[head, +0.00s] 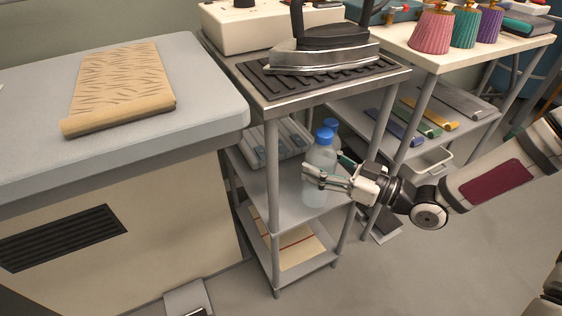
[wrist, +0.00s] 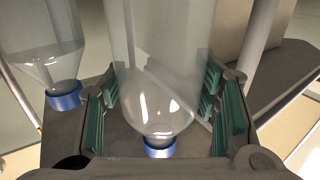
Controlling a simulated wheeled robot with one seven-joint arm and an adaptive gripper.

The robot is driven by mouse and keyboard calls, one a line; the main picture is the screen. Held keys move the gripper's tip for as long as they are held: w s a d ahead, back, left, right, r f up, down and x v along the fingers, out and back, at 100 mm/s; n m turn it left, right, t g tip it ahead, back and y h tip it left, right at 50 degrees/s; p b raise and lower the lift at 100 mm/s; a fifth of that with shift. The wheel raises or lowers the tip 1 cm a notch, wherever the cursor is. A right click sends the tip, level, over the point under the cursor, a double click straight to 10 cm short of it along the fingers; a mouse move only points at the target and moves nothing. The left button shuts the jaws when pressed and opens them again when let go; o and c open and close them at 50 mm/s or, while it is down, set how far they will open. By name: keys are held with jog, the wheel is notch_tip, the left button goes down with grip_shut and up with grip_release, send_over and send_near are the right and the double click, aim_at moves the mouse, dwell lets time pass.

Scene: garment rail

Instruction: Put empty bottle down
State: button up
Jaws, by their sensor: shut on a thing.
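A clear bottle (head: 318,160) with a blue cap is upright between the fingers of my gripper (head: 322,178), over the middle shelf (head: 295,212) of the small metal stand. I cannot tell whether its base touches the shelf. In the wrist view the clear, seemingly empty bottle (wrist: 155,60) stands between the green finger pads, its cap (wrist: 160,148) toward the bottom of the picture. My gripper is shut on it. A second bottle with a blue cap (head: 331,124) is just behind, mostly hidden; it shows at the left of the wrist view (wrist: 40,45), apart from the held one.
An iron (head: 325,48) rests on a black ribbed mat on the stand's top, above the shelf. Stand legs (head: 272,178) flank the opening. Grey racks (head: 278,138) lie at the shelf's back left. A padded table (head: 215,110) is at left, a white table (head: 440,58) at right.

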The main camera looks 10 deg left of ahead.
jog(key=w+a+f+b, duration=0.4)
jog(key=w+a, duration=0.1)
jog(key=a, duration=0.4)
jog(key=shift+f+b, duration=0.2)
jog(key=shift+b, duration=0.2)
jog(key=shift+w, duration=0.1)
jog(key=shift+f, duration=0.2)
jog(key=o, duration=0.9)
jog(key=shift+r, duration=0.1)
jog(key=p+v, duration=0.4)
jog(key=v, duration=0.8)
jog(key=shift+d, duration=0.1)
